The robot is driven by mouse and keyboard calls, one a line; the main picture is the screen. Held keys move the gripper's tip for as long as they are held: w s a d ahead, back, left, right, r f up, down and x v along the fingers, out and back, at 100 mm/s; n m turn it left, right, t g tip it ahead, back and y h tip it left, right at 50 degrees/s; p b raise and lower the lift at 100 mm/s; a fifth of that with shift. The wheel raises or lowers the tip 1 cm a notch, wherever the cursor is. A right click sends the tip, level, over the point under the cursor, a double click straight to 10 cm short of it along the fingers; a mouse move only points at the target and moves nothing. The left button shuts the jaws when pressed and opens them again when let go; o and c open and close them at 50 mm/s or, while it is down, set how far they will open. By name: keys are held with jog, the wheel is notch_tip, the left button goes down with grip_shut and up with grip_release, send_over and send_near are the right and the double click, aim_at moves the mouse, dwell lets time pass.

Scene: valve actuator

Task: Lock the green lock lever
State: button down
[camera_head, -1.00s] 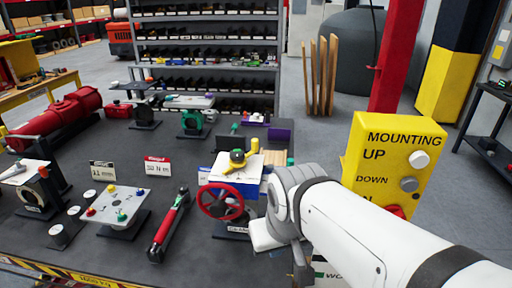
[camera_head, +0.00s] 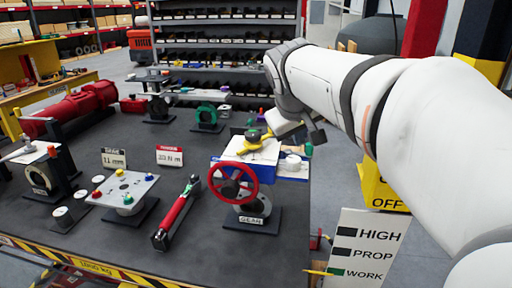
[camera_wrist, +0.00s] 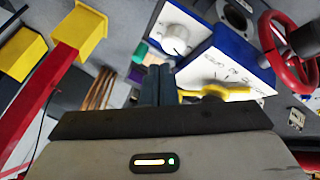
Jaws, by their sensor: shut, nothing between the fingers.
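The gear unit with a red handwheel (camera_head: 233,183) stands at the right of the bench. A small green tip (camera_head: 308,150) shows at the unit's right side. I cannot tell which green part is the lock lever. My gripper is shut and empty in the wrist view (camera_wrist: 158,70), its fingers beside the yellow lever's end, with no clear contact. In the head view my arm hides most of the gripper.
A white knob (camera_head: 293,163) sits on the blue-edged block right of the yellow lever. A red-handled torque wrench (camera_head: 174,217) lies to the left. A white sign (camera_head: 365,248) stands beyond the bench's right edge. Bare bench is free in front.

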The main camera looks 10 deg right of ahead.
jog(key=w, duration=0.2)
send_near(302, 154)
jog(key=shift+h, duration=0.3)
jog(key=x, duration=0.5)
jog(key=shift+f, duration=0.15)
jog(key=shift+a, duration=0.1)
jog(key=shift+a, duration=0.1)
jog(key=shift+n, duration=0.3)
